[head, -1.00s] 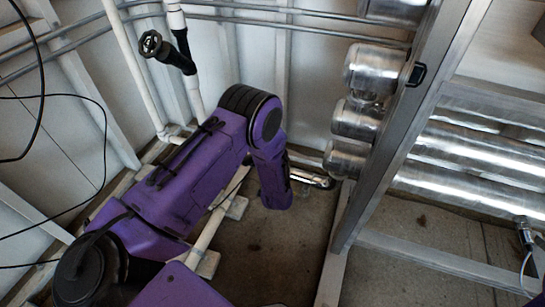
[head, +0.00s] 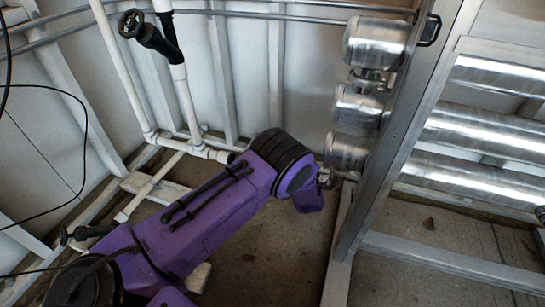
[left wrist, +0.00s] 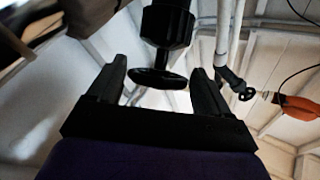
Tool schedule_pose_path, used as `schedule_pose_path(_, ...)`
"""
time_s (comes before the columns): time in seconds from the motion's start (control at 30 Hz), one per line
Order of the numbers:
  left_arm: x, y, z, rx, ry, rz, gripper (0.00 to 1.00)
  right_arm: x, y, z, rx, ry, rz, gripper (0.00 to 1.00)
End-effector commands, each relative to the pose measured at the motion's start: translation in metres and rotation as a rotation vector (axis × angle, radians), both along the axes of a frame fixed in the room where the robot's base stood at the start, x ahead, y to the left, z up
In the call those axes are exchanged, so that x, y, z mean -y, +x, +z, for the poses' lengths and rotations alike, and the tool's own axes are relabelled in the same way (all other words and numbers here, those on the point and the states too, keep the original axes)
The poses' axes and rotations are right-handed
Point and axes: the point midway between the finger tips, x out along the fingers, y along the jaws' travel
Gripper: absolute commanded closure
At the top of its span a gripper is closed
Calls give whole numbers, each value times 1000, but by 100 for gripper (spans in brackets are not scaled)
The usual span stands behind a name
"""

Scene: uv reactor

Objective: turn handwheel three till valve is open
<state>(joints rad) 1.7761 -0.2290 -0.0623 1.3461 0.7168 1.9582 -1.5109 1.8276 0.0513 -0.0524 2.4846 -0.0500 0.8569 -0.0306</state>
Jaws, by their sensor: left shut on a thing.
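A black handwheel (left wrist: 158,78) under a black valve body (left wrist: 167,25) sits between the two fingers of my left gripper (left wrist: 160,82) in the left wrist view. The fingers are on either side of its rim, and the gripper is shut on it. In the head view my left gripper is hidden beyond my purple arm. Another black handwheel (head: 130,23) is on a black valve on a white pipe at the upper left. I cannot tell by any marking which wheel is number three. My right gripper is not in view.
Shiny steel cylinders (head: 375,42) and a grey metal frame (head: 385,140) stand right of my arm. White pipes (head: 187,105) run along the left wall. A further small handwheel (left wrist: 245,94) and an orange object (left wrist: 298,108) show in the left wrist view. Black cables hang at the left.

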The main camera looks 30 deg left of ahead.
Motion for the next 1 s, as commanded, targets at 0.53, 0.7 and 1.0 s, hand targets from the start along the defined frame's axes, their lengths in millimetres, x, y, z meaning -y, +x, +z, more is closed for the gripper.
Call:
schedule_pose_path(0.53, -1, 0, -1, 14, 5, 21, 51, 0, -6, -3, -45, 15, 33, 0)
schedule_pose_path(0.7, -1, 1, -1, 15, 6, 19, 0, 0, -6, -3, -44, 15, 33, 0)
schedule_pose_path(1.0, 19, -6, -3, 13, 5, 14, 0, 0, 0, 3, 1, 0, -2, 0)
